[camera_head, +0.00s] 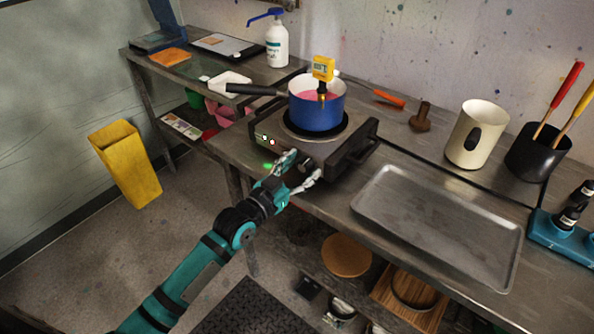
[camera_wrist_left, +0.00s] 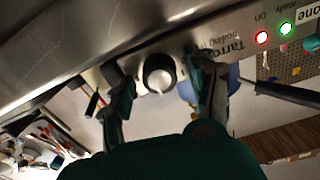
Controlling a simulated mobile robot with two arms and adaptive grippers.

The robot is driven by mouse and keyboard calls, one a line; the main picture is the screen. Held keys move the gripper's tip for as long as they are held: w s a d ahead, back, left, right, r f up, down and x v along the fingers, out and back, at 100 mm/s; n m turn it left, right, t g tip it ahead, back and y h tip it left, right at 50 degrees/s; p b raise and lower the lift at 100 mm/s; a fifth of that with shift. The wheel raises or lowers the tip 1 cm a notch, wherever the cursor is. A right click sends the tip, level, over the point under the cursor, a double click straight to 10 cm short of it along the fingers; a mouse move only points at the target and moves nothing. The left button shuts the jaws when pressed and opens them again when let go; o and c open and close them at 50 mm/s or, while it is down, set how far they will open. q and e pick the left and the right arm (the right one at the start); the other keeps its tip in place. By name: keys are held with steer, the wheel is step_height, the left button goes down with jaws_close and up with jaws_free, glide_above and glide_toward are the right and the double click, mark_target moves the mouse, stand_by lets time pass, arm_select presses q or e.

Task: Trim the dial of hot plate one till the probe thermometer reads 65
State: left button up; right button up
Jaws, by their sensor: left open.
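The hot plate (camera_head: 330,155) stands on the bench with a blue pot (camera_head: 318,112) of pink liquid on its ring. A yellow probe thermometer (camera_head: 323,68) stands in the pot; its reading is too small to make out. My left gripper (camera_head: 299,175) is open at the front of the hot plate, with its fingers on either side of the dial. The dial (camera_wrist_left: 159,73), dark with a pale face, shows between the fingers in the left wrist view; I cannot tell whether they touch it. Red and green lights marked "on" and "ready" are lit beside it. My right gripper is not in view.
A bare metal tray (camera_head: 440,222) lies right of the hot plate. A cream canister (camera_head: 476,134) and a black holder (camera_head: 536,152) with handled tools stand behind it. The pot's handle (camera_head: 256,90) juts left. A yellow bin (camera_head: 126,163) stands on the floor.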

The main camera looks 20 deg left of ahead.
arm_select(q)
steer(key=v, duration=1.2)
steer(key=s+a+f+n+g+y, duration=0.1)
steer(key=s+a+f+g+y, duration=0.1)
steer(key=f, duration=0.9)
steer(key=s+a+f+n+g+y, duration=0.1)
steer(key=s+a+f+g, duration=0.1)
steer(key=f, duration=0.9)
steer(key=s+a+f+n+g+y, duration=0.1)
steer(key=s+a+f+g+y, duration=0.1)
steer(key=f, duration=0.9)
steer(key=s+f+g, duration=0.5)
steer(key=s+f, duration=0.8)
steer(key=f, duration=0.1)
steer(key=s+d+f+g, duration=0.1)
steer(key=s+f, duration=0.2)
steer(key=s, duration=0.4)
steer(key=s+d+f+g, duration=0.1)
steer(key=s+f+g, duration=0.1)
steer(key=s, duration=0.5)
steer(key=s+d+f+g+y, duration=0.1)
steer(key=s+f+g, duration=0.1)
steer(key=s+f, duration=0.2)
steer(key=s, duration=0.3)
steer(key=shift+d+f, duration=0.35)
steer(key=shift+d, duration=0.05)
